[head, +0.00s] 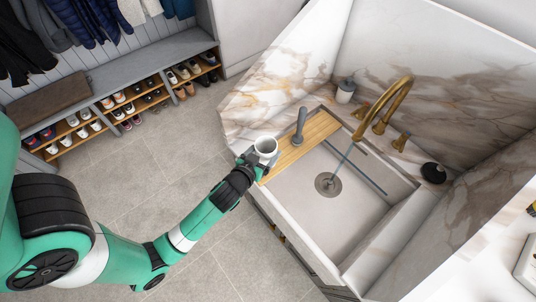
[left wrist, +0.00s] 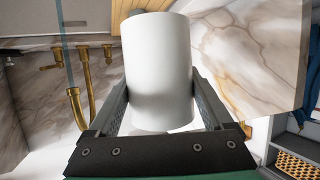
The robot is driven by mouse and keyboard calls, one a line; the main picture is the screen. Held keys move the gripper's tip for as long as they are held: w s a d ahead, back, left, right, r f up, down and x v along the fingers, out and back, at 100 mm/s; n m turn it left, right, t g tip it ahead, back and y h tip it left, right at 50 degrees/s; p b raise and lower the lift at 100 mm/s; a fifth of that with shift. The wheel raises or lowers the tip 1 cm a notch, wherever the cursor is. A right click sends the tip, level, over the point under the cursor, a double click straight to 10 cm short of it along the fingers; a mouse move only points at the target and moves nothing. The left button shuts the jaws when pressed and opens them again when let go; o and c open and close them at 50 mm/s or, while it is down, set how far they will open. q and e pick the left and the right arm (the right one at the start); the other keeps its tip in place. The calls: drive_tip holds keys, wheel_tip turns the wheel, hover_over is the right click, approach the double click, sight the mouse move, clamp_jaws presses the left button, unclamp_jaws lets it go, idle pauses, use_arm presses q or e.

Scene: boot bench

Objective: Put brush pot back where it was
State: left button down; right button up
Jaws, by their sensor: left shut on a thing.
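The brush pot (head: 266,146), a plain white cylinder, is in my left gripper (head: 252,157). The gripper is shut on it, with one finger on each side. In the head view the pot's open top shows, and the pot is at the left end of the wooden board (head: 312,138) across the sink. Whether its base touches anything is hidden. In the left wrist view the pot (left wrist: 158,65) fills the space between the fingers. My right gripper is in neither view.
A grey upright handle-like object (head: 299,124) stands on the board. The sink (head: 330,205) has a drain (head: 328,184) and a thin grey bar (head: 358,178). A brass tap (head: 397,92), a lidded jar (head: 345,91) and a black round item (head: 433,173) are on the marble behind.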

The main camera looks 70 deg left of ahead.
sight(267, 150)
use_arm(q)
drive_tip(key=a+f, duration=0.1)
drive_tip(key=w+a+f, duration=0.1)
drive_tip(key=f, duration=0.1)
drive_tip(key=w+a+f, duration=0.1)
drive_tip(key=f, duration=0.1)
drive_tip(key=shift+w+a+f, duration=0.1)
drive_tip(key=shift+a, duration=0.1)
drive_tip(key=shift+w+a+f+b, duration=0.15)
drive_tip(key=shift+f+b, duration=0.75)
drive_tip(key=shift+f, duration=0.8)
drive_tip(key=shift+f, duration=0.2)
unclamp_jaws()
drive_tip(key=shift+r, duration=0.15)
drive_tip(key=shift+s+d+r, duration=0.1)
drive_tip(key=shift+s+d, duration=0.1)
drive_tip(key=shift+s, duration=0.15)
drive_tip(key=v, duration=1.1)
